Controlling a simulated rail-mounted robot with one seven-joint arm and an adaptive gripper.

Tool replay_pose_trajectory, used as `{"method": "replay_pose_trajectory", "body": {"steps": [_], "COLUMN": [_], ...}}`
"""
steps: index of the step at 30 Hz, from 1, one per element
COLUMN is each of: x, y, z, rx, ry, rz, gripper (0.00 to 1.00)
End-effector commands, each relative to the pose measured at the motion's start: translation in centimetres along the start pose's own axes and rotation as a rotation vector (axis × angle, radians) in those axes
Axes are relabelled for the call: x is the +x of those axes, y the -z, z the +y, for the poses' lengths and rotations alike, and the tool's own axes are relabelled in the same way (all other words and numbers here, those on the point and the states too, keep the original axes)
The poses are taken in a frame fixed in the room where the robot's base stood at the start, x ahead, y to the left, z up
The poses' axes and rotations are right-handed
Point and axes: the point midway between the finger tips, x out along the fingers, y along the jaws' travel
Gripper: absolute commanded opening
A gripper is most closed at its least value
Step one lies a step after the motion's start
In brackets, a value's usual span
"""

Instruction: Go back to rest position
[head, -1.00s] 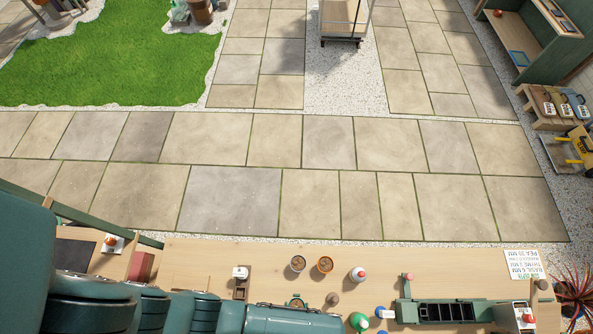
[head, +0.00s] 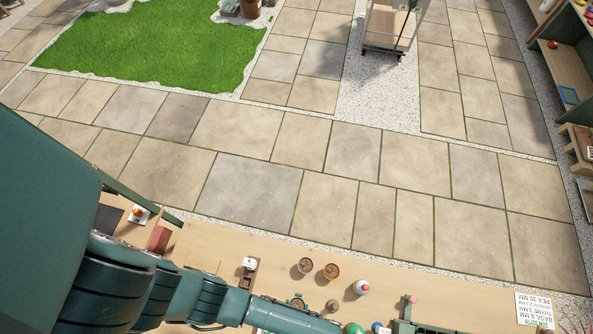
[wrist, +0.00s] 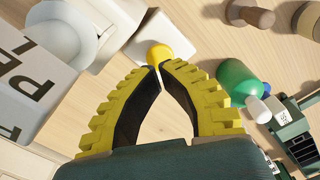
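My gripper (wrist: 161,68) shows in the wrist view with two yellow ridged fingers with dark inner pads. Its tips come together and nothing shows between them. A yellow knob on a white object (wrist: 158,52) lies just beyond the tips; I cannot tell whether they touch it. In the head view my arm reaches along the bottom left over the wooden bench (head: 440,288), and the gripper itself is out of that view.
In the head view two small pots (head: 305,266) (head: 331,271) and a red-capped white bottle (head: 362,287) stand on the bench.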

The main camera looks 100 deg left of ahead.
Motion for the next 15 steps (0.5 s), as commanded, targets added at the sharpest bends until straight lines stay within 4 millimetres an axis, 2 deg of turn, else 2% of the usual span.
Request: {"method": "replay_pose_trajectory", "body": {"steps": [1,10,15], "x": [-1.1,-4.4,-4.7], "y": [0.0,0.0,0.0], "z": [0.0,0.0,0.0], "rx": [0.000,0.000,0.000], "ry": [0.000,0.000,0.000], "rz": [0.001,0.001,0.000], "gripper": [0.00,0.00,0.00]}}
